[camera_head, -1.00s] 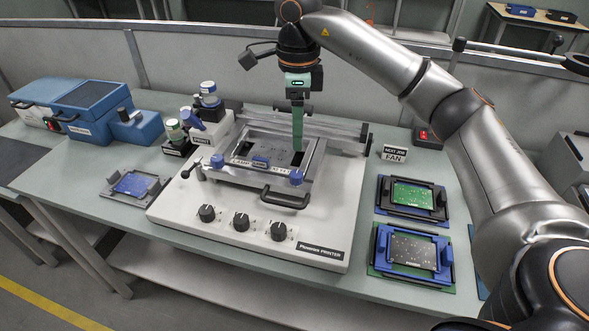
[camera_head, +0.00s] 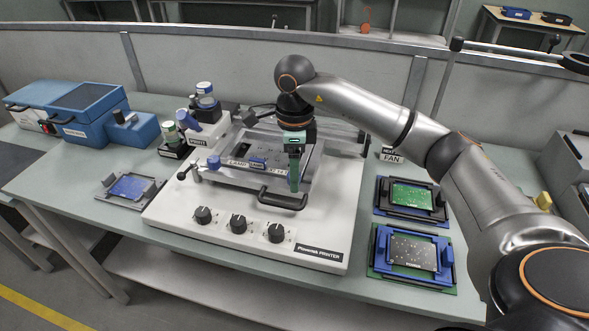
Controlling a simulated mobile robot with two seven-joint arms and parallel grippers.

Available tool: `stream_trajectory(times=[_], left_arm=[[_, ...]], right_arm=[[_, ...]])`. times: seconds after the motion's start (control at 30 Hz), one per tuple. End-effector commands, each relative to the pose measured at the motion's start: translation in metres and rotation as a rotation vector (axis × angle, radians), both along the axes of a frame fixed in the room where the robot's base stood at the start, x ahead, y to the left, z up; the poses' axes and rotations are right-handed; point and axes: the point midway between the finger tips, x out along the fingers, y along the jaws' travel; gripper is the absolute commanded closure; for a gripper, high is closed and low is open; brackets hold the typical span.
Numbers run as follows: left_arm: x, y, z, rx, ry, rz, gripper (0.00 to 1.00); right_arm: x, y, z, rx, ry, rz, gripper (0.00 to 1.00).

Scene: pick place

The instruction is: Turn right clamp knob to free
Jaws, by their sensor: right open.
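My right gripper (camera_head: 294,180) has green fingers pointing down at the front right corner of the printer's frame, over the spot of the right clamp knob. The fingers hide that knob, so I cannot tell whether they touch it. The left clamp knob (camera_head: 213,161) is blue and sits at the frame's front left corner. The printer (camera_head: 325,215) is a white box with a grey metal frame and a dark front handle (camera_head: 280,200). My left gripper is not in view.
Several black dials (camera_head: 238,223) line the printer's front. Trays with a green board (camera_head: 411,196) and a grey board (camera_head: 408,252) lie to the right. A fixture with a blue board (camera_head: 130,187) lies to the left. Bottles (camera_head: 205,95) stand behind left, near a blue machine (camera_head: 85,110).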

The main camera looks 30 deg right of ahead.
Motion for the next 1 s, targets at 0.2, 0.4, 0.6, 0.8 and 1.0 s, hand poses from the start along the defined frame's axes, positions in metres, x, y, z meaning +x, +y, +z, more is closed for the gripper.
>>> stream_trajectory(times=[0.2, 0.4, 0.6, 0.8, 1.0], left_arm=[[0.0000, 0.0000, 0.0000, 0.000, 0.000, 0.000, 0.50], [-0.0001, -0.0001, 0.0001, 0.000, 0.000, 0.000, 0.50], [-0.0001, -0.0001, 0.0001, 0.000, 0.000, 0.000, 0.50], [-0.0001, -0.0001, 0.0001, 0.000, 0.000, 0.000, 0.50], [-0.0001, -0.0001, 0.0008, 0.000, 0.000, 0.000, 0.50]], right_arm=[[0.0000, -0.0001, 0.0003, 0.000, 0.000, 0.000, 0.56], [-0.0001, -0.0001, 0.0004, 0.001, 0.001, 0.000, 0.79], [-0.0001, 0.0000, 0.0005, 0.001, 0.001, 0.000, 1.00], [-0.0001, 0.0000, 0.0005, 0.001, 0.001, 0.000, 1.00], [-0.0001, 0.0001, 0.0008, 0.001, 0.001, -0.019, 1.00]])
